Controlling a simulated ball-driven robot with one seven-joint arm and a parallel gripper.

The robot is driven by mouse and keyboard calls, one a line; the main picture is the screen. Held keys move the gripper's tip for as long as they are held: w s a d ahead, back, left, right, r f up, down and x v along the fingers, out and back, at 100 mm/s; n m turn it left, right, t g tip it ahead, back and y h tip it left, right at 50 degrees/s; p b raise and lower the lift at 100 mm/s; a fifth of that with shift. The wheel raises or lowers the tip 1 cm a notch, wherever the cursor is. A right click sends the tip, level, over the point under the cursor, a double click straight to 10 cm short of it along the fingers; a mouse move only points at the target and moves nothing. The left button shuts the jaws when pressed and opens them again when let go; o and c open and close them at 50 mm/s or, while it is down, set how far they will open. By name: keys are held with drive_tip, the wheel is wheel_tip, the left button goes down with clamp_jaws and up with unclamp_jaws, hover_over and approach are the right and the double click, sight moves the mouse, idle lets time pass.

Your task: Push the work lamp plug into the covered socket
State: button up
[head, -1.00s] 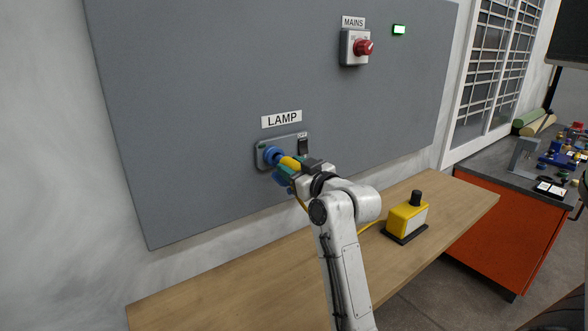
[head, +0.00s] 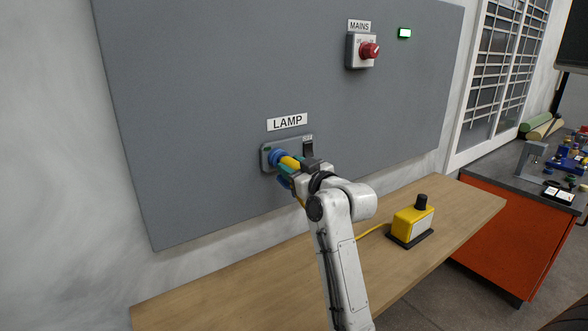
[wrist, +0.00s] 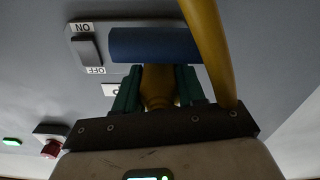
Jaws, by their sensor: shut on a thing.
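My gripper (head: 288,169) is shut on the yellow plug (head: 291,162), in front of the panel socket (head: 268,160) under the LAMP label. The plug's body (wrist: 158,88) shows between my teal fingers in the wrist view. The plug's front end meets the blue round part (head: 277,158) at the socket; how deep it sits is hidden. A dark blue cylinder-like part (wrist: 155,44) lies across the front of my fingers in the wrist view. The yellow cable (wrist: 208,50) passes close beside it. A yellow work lamp unit (head: 411,222) with a black top stands on the bench.
A black rocker switch (head: 308,149) is close to the right of the socket. Higher up are the red MAINS knob (head: 369,51) and a lit green indicator (head: 404,33). The wooden bench (head: 220,290) is mostly clear. An orange cabinet (head: 510,245) stands at right.

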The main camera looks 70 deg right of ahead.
drive_tip(key=shift+w+d, duration=0.25)
drive_tip(key=shift+w, duration=0.15)
drive_tip(key=o, duration=1.1)
drive_tip(key=shift+o, duration=0.2)
drive_tip(key=b+v, duration=0.2)
drive_tip(key=v, duration=0.8)
drive_tip(key=shift+s, duration=0.3)
drive_tip(key=shift+a, duration=0.15)
